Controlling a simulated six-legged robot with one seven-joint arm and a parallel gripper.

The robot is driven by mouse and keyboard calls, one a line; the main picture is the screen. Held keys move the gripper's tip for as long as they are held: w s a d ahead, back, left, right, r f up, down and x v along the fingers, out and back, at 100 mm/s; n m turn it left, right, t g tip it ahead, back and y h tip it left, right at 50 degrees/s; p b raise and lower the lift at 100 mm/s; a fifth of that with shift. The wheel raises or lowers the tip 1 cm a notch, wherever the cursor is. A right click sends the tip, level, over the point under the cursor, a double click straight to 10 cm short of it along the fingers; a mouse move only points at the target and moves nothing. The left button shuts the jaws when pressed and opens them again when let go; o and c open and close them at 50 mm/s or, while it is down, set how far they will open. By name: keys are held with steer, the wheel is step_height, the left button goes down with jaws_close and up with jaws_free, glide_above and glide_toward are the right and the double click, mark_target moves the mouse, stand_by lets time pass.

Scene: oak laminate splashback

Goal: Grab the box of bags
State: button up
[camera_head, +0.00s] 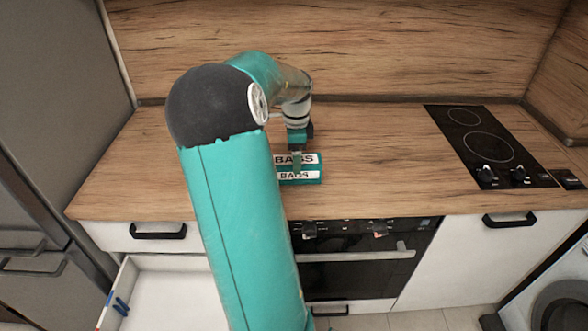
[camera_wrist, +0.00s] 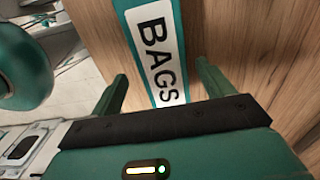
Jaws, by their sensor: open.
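The box of bags (camera_head: 300,178) is a long teal box with white labels reading "BAGS". It lies on the wooden counter near its front edge, left of the hob. In the wrist view the box (camera_wrist: 157,45) runs between the two green fingers of my gripper (camera_wrist: 165,90), one on each side. The fingers are open, with a gap visible beside the box. I cannot tell how far down the fingers reach along the box.
The wooden counter (camera_head: 390,160) is bare around the box. A black hob (camera_head: 487,145) is to the right. An open white drawer (camera_head: 165,295) is below the counter on the left. An oven (camera_head: 360,265) is below the box, and the wooden splashback (camera_head: 400,50) rises behind.

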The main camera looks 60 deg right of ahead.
steer(key=shift+w+f, duration=0.15)
steer(key=shift+f, duration=1.35)
steer(key=shift+w+f, duration=0.15)
steer(key=shift+f, duration=1.35)
steer(key=c, duration=1.3)
steer(key=shift+o, duration=0.2)
steer(key=shift+d+r, duration=0.1)
